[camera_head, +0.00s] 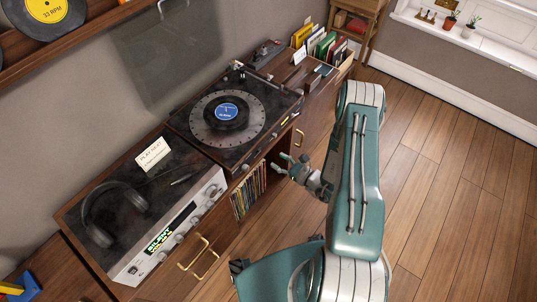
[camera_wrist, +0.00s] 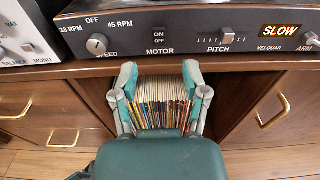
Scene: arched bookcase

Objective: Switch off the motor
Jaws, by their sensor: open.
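The turntable (camera_head: 180,122) sits on the wooden cabinet with a black record (camera_head: 226,112) with a blue label on its platter. I cannot tell which way the switch is set. My gripper (camera_wrist: 160,72) is open and empty, its two fingers spread below the panel, in front of the record shelf, apart from the switch. In the head view my gripper (camera_head: 279,162) is in front of the turntable's front side.
A speed knob (camera_wrist: 97,44) is left of the switch and a pitch slider (camera_wrist: 227,37) right of it. A lit SLOW display (camera_wrist: 280,30) is further right. Upright records (camera_wrist: 160,112) fill the shelf below. A silver amplifier (camera_head: 170,235) and headphones (camera_head: 112,205) stand left.

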